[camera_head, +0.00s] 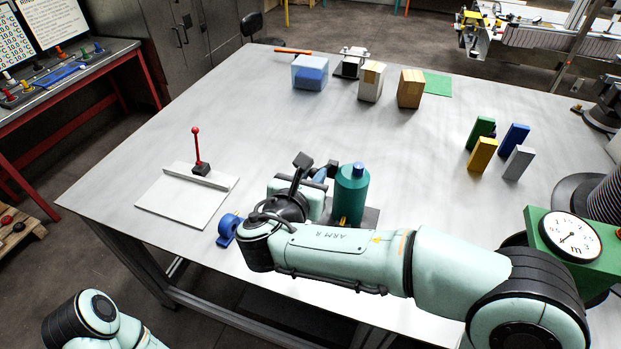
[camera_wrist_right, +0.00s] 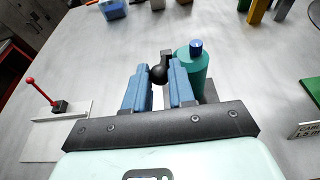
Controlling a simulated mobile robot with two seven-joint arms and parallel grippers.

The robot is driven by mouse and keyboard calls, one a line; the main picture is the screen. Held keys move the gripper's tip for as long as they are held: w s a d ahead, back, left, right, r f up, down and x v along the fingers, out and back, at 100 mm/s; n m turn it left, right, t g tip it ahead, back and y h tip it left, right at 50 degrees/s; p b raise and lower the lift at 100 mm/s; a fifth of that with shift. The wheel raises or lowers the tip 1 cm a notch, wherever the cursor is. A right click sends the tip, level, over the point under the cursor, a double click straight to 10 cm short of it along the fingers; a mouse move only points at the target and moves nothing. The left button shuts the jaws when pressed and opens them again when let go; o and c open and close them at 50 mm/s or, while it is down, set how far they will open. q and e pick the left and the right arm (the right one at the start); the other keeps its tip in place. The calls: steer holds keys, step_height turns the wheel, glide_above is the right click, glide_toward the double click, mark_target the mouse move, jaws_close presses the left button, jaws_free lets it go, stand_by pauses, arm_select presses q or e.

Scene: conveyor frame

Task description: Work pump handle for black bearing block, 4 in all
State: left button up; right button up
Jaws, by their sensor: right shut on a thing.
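The pump has a green-teal cylinder (camera_head: 352,197) with a blue cap, on a dark base plate (camera_head: 370,216) near the table's front edge. The cylinder also shows in the right wrist view (camera_wrist_right: 196,75). My right gripper (camera_head: 318,178) is beside it, to its left. In the right wrist view its blue fingers (camera_wrist_right: 160,82) are shut on the black ball knob (camera_wrist_right: 158,73) of the pump handle. Part of the handle is hidden behind the fingers. I cannot clearly pick out a black bearing block; a white-and-black piece (camera_head: 351,63) stands at the back. My left gripper is out of view.
A red-knobbed lever (camera_head: 197,150) stands on a white plate (camera_head: 170,205) at the left. A blue tape roll (camera_head: 228,229) lies near the front edge. Several blocks stand at the back and right, with a dial gauge (camera_head: 570,237) at the right. The table middle is clear.

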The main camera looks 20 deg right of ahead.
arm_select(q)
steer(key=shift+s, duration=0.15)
arm_select(e)
steer(key=shift+f, duration=0.15)
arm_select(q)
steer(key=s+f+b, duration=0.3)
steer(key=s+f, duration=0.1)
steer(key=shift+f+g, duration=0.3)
arm_select(e)
step_height(320, 180, down, 6)
steer(key=s+a, duration=0.1)
steer(key=s, duration=0.1)
steer(key=shift+s+a, duration=0.2)
steer(key=shift+a, duration=0.15)
steer(key=shift+s+a+f+b, duration=0.15)
steer(key=shift+f+b, duration=0.75)
steer(key=shift+f, duration=0.5)
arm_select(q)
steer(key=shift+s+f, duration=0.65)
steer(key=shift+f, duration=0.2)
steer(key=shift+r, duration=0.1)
arm_select(e)
steer(key=shift+r, duration=0.2)
